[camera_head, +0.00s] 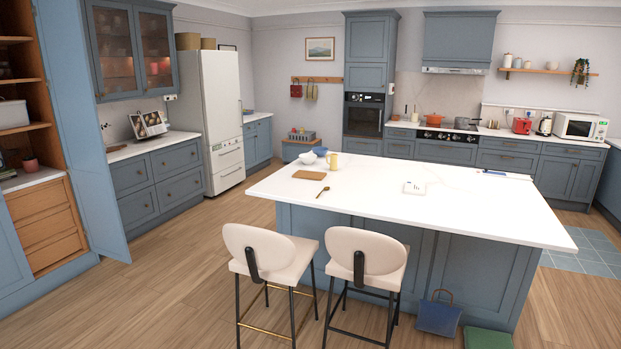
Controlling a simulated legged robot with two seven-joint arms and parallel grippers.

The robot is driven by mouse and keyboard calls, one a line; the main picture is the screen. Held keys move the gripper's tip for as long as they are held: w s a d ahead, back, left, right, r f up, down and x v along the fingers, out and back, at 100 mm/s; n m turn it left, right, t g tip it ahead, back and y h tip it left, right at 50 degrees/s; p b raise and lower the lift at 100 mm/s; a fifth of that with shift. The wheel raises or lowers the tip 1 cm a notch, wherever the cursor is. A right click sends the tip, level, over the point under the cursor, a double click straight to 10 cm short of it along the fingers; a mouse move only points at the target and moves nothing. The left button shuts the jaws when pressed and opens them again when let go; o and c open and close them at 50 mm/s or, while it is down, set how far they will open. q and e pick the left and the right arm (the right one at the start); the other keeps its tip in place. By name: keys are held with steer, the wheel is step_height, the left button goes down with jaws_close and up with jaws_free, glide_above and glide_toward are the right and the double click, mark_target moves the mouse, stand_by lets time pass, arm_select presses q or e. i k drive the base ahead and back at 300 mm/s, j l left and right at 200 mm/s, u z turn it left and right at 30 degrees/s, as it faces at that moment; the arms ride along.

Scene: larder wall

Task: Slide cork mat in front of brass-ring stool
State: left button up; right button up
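The cork mat (309,175) is a small flat brown rectangle lying on the white island top (472,213), near its left end and set back from the stool-side edge. The brass-ring stool (258,252) is the left of two cream stools; its low foot bar is brass-coloured, with black legs and a black back support. It stands on the stool side of the island, its seat by the left end. The other stool (366,250) has a dark foot bar. Neither of my grippers is in view.
A wooden spoon (322,192) lies just on the stool side of the mat. A white bowl (308,158) and a yellow mug (333,161) stand beyond it. A small white item (413,188) lies farther right. A blue bag (438,315) stands on the floor.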

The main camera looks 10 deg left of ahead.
mark_target(300, 173)
steer(key=i+j+u, duration=0.8)
steer(key=i, duration=0.3)
steer(key=i+j+u, duration=0.1)
steer(key=i+u, duration=0.3)
steer(key=i, duration=0.2)
steer(key=i+l+u, duration=0.1)
steer(key=i+u, duration=0.35)
steer(key=i, duration=0.15)
steer(key=i+l+u, duration=0.4)
steer(key=i, duration=0.2)
steer(key=i+j+z, duration=0.1)
steer(key=i, duration=0.4)
steer(key=i+j+z, duration=0.1)
steer(key=i, duration=0.4)
steer(key=i+j, duration=0.25)
steer(key=i, duration=0.2)
steer(key=i+l+z, duration=0.55)
steer(key=i+z, duration=0.7)
steer(key=i, duration=0.15)
steer(key=i+j+z, duration=0.1)
steer(key=i+z, duration=0.35)
steer(key=i+j+z, duration=0.4)
steer(key=i+l, duration=0.1)
